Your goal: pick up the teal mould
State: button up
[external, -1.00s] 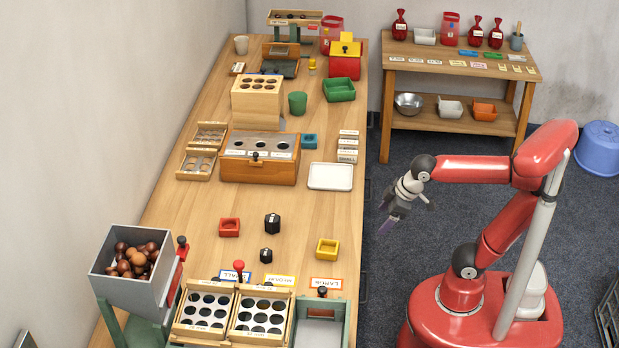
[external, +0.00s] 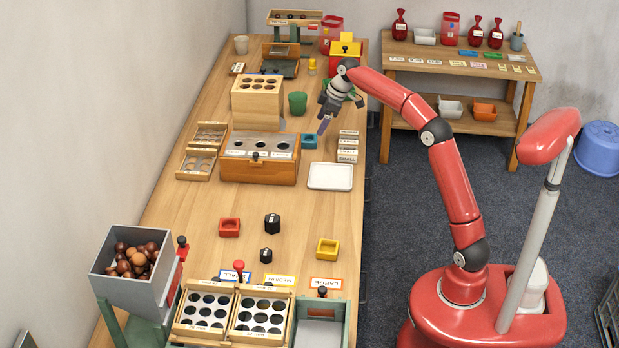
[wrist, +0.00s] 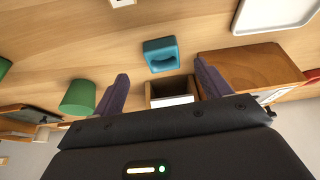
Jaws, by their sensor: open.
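The teal mould (external: 309,141) is a small square block with a hollow, lying on the long table just right of the wooden box with round holes (external: 258,170). In the wrist view the teal mould (wrist: 161,54) lies in clear sight beyond my fingertips, between their lines. My gripper (external: 323,126) is above the table, close to the mould and a little up and to the right of it in the external view. In the wrist view my gripper's two purple-grey fingers (wrist: 160,80) are spread apart with nothing held. The mould's underside is hidden.
A green cup (external: 298,103) and a green tray (external: 339,90) stand near my gripper. The table between the white tray and the red mould (external: 230,227) is mostly clear.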

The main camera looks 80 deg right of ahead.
aim_at(311, 138)
jog(key=x, duration=0.7)
jog(key=shift+w+a+b, duration=0.1)
jog(key=shift+w+b, duration=0.2)
jog(key=shift+c, duration=0.5)
jog(key=shift+r, duration=0.1)
jog(key=c, duration=1)
